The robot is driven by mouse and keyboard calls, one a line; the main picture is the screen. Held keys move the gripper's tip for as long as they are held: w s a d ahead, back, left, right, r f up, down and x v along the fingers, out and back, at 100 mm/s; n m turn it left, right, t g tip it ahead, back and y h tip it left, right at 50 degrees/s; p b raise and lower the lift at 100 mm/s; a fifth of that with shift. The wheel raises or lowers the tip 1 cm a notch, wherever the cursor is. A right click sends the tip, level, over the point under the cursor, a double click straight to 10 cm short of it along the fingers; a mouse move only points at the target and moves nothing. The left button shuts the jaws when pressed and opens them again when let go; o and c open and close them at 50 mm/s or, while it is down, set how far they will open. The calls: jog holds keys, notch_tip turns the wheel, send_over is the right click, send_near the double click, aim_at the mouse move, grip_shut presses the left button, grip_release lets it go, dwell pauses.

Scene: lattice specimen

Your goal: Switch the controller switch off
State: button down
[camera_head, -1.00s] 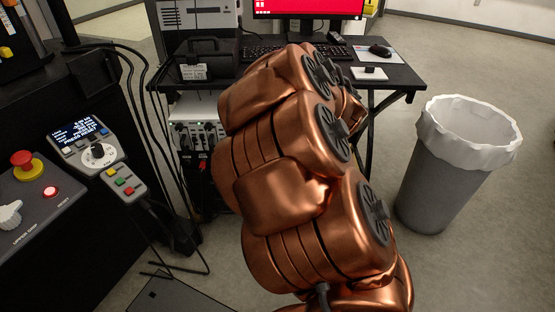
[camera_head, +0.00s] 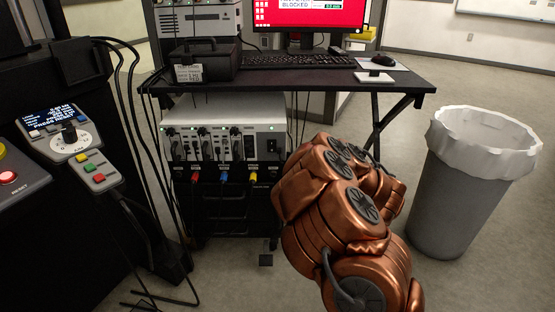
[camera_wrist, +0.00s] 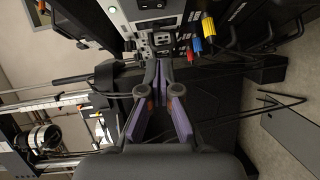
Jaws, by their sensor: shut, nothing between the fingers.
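The controller (camera_head: 225,115) is a light grey box on the shelf under the desk, its front facing me with several connectors and cables. At the right end of its front is a dark panel (camera_head: 271,146); which part is the switch is too small to tell. The controller front also shows at the top of the wrist view (camera_wrist: 150,18), turned sideways. My gripper (camera_wrist: 162,64) is shut and empty, its fingertips pointing at the lower end of that front; contact cannot be told. In the head view my arm hides the gripper.
Red, blue (camera_head: 224,178) and yellow plugs hang below the controller front. Black cables and a control pendant (camera_head: 98,172) are at the left. A lined waste bin (camera_head: 455,200) stands at the right. The desk (camera_head: 330,80) carries a monitor and keyboard above.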

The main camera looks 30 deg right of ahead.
jog(key=b, duration=0.4)
send_near(270, 150)
jog(key=w+a, duration=0.3)
jog(key=a, duration=0.1)
jog(key=shift+w+d+f+b, duration=0.1)
jog(key=shift+w+d+b, duration=0.25)
jog(key=shift+w+d, duration=0.35)
jog(key=shift+w+d+f+b, duration=0.15)
jog(key=shift+w+d+b, duration=0.25)
jog(key=shift+w, duration=0.45)
jog(key=shift+w+d+p, duration=0.1)
jog(key=shift+d+p, duration=0.1)
jog(key=shift+p, duration=0.1)
jog(key=shift+f, duration=0.1)
jog(key=shift+s+a+f, duration=0.1)
jog(key=shift+s+a, duration=0.2)
jog(key=shift+s, duration=0.2)
jog(key=s+f+p, duration=0.1)
jog(key=s+p, duration=0.1)
jog(key=s, duration=1)
jog(key=shift+d+p, duration=0.2)
jog(key=shift+p, duration=0.15)
